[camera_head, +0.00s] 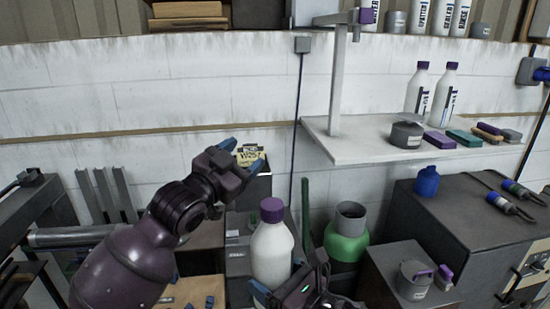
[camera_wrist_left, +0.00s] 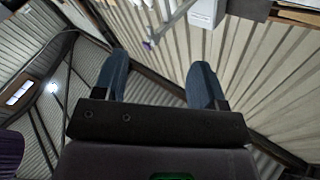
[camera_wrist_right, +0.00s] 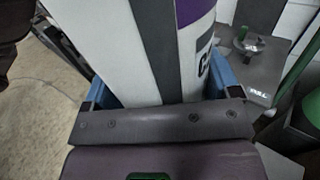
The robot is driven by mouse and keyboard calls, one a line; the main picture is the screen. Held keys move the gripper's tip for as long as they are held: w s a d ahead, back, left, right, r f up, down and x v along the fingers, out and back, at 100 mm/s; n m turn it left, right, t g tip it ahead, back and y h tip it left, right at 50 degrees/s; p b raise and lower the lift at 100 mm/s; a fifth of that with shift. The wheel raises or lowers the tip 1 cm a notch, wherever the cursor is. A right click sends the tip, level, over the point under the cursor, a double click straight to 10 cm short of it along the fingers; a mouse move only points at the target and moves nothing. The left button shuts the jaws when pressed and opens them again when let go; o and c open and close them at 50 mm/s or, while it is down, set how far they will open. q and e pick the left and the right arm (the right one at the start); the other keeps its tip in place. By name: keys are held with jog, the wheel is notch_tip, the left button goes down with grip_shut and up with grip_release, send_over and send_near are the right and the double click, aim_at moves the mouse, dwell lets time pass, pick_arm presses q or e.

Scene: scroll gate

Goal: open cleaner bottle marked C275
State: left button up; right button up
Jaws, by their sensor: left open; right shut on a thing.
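A white cleaner bottle (camera_head: 272,252) with a purple cap (camera_head: 272,209) stands upright in the lower middle of the head view. In the right wrist view the bottle (camera_wrist_right: 104,45) shows a grey stripe, a purple band and a partly hidden label beginning with "C"; the rest of the marking is hidden. My right gripper (camera_head: 283,283) is shut on the bottle's body, with a finger on either side. My left gripper (camera_head: 243,155) is open and empty, above and to the left of the cap. Its fingers are also apart in the left wrist view (camera_wrist_left: 160,85).
A green container with a grey neck (camera_head: 347,235) stands right of the bottle. A white shelf (camera_head: 350,150) holds more white bottles (camera_head: 417,88) and small blocks.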

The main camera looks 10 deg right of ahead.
pick_arm(q)
jog(key=s+d+r+m+g+y, duration=0.1)
jog(key=s+d+r+m+g, duration=0.25)
jog(key=d+r+m, duration=0.4)
jog(key=s+d+r+m+g, duration=0.3)
jog(key=d+r+m+g, duration=0.1)
jog(key=d+r+m, duration=0.3)
jog(key=m+g+y, duration=0.8)
jog(key=m+y, duration=0.4)
jog(key=m, duration=0.3)
send_over(275, 204)
jog(key=shift+n+t, duration=0.25)
jog(key=f, duration=0.9)
jog(key=shift+w+d, duration=0.15)
jog(key=shift+d, duration=0.25)
jog(key=shift+a+m, duration=0.35)
jog(key=shift+m, duration=0.45)
jog(key=shift+f+m, duration=0.15)
jog(key=shift+m, duration=0.25)
jog(key=shift+f, duration=3.9)
jog(key=shift+c, duration=0.2)
